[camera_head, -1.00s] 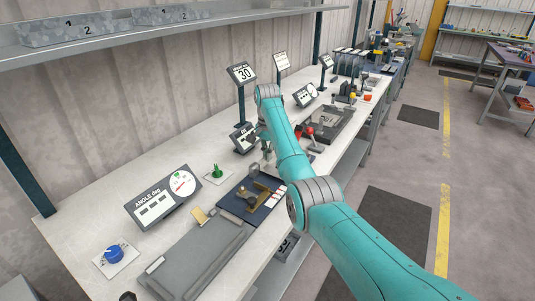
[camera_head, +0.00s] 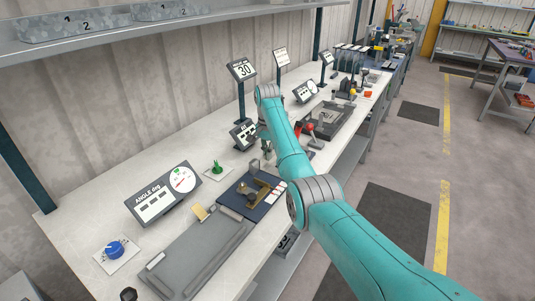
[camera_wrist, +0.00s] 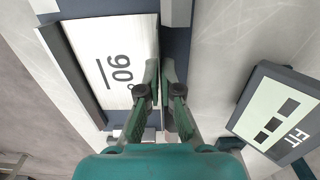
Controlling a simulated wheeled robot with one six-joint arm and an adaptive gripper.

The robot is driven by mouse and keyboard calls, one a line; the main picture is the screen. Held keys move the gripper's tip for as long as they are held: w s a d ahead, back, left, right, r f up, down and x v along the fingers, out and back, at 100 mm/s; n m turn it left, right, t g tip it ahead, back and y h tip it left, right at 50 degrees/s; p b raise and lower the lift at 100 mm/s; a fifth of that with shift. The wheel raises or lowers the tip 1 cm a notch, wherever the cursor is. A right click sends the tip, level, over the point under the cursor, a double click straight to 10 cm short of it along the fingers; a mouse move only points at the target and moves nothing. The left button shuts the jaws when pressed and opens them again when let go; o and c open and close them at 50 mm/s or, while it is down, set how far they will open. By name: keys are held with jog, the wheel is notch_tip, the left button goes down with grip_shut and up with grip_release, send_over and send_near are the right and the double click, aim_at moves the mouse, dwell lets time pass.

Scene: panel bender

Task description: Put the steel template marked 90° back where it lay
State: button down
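In the wrist view the steel template (camera_wrist: 115,62) is a pale plate marked 90 with a line by the number, its face towards the camera. A dark bar runs along its left side and dark blue surface shows at its right. My gripper (camera_wrist: 160,68) has its green fingers close together at the template's right edge, with a narrow gap between them. One finger overlaps the plate in the picture. I cannot tell whether they pinch it or whether it is lifted. In the head view my arm mostly hides the gripper and I cannot make out the template.
A dark blue mat (camera_head: 233,200) with brass-coloured pieces lies on the bench beside a grey plate (camera_head: 195,262). An angle display (camera_head: 163,195), a green part (camera_head: 217,167) and a blue knob (camera_head: 115,249) stand nearby. A small display (camera_wrist: 281,112) is close at my gripper's right.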

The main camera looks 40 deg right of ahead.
jog(key=c, duration=1.2)
grip_release()
jog(key=shift+c, duration=0.2)
jog(key=shift+r, duration=0.15)
notch_tip(320, 180, up, 7)
jog(key=shift+r, duration=0.15)
